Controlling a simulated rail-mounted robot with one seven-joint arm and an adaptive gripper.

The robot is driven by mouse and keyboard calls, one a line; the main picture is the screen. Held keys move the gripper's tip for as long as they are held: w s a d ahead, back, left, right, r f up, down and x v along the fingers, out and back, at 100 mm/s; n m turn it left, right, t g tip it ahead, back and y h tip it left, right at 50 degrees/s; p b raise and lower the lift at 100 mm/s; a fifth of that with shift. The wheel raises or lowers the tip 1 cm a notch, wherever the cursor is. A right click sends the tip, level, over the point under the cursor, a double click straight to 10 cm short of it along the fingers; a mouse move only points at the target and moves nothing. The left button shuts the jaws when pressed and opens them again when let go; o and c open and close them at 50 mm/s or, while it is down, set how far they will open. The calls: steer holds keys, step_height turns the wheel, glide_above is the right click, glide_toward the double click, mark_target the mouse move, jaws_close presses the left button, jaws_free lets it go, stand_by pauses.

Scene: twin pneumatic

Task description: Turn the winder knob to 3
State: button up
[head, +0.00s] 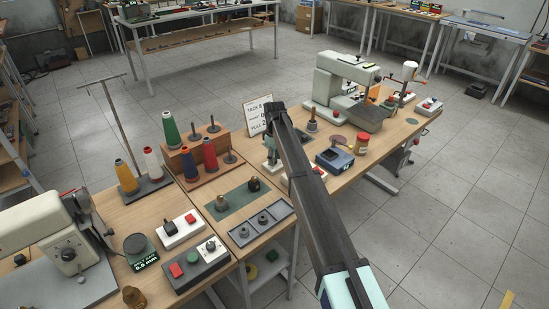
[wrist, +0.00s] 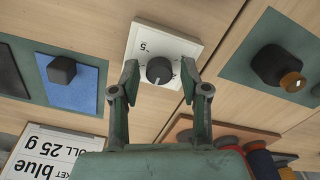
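A round dark knob (wrist: 159,71) sits on a white plate (wrist: 165,43) in the middle of the wrist view. The knob has a pale pointer line. A "5" shows on the plate, upside down in this view; the other marks are too small or partly covered to read. My gripper (wrist: 160,75) is open, with one fingertip on each side of the knob and a gap on both sides. In the head view my gripper (head: 271,156) is over the table left of my dark arm link, and the knob is hidden there.
A blue pad (wrist: 75,83) with a dark block is on one side of the plate, a green mat (wrist: 255,42) with a dark knob on the other. A printed card (head: 257,116) and a wooden spool rack (head: 212,168) stand close by. A sewing machine (head: 340,85) stands behind.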

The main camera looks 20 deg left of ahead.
steer(key=shift+r, duration=0.1)
step_height(320, 180, up, 12)
stand_by(0.7)
stand_by(0.3)
